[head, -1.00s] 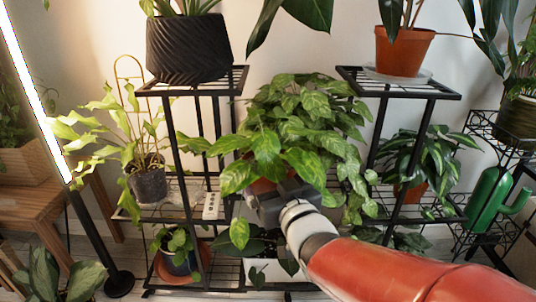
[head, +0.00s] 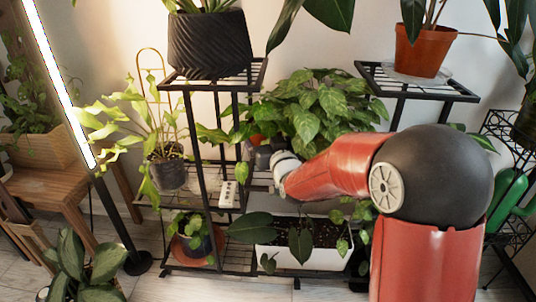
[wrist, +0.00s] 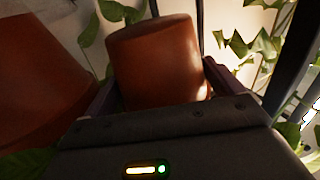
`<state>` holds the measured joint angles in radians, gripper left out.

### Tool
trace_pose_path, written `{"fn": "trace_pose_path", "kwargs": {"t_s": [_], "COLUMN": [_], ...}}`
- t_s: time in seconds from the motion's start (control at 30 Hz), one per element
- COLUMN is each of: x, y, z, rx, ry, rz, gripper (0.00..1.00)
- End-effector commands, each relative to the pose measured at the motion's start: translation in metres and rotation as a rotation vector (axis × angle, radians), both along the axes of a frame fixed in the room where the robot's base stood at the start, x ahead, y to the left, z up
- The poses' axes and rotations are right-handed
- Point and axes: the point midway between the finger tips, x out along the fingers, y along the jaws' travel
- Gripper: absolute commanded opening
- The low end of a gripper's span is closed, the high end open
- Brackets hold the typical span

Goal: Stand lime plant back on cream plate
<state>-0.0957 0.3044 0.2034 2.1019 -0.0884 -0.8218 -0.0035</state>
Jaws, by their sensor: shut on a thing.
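My gripper (head: 263,156) is shut on a terracotta pot (wrist: 155,65), which fills the space between its fingers in the wrist view (wrist: 158,88). In the head view only a small orange patch of pot (head: 257,139) shows at the gripper, left of a mass of green leaves (head: 318,105). I cannot tell for sure which of these leaves grow from the held pot. The pot's contact with any surface below is hidden. I cannot make out the cream plate in either view.
A second, larger terracotta pot (wrist: 40,65) is close at left in the wrist view. A black stand post (head: 196,150) rises left of my gripper. A white planter (head: 310,258) stands below my arm. A potted plant on a clear saucer (head: 413,76) is upper right.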

Motion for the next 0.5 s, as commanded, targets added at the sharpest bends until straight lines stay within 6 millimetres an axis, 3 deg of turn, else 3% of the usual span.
{"fn": "trace_pose_path", "kwargs": {"t_s": [0.5], "x": [0.003], "y": [0.001], "z": [-0.049], "rx": [0.002], "ry": [-0.005], "rz": [0.0], "gripper": [0.58]}}
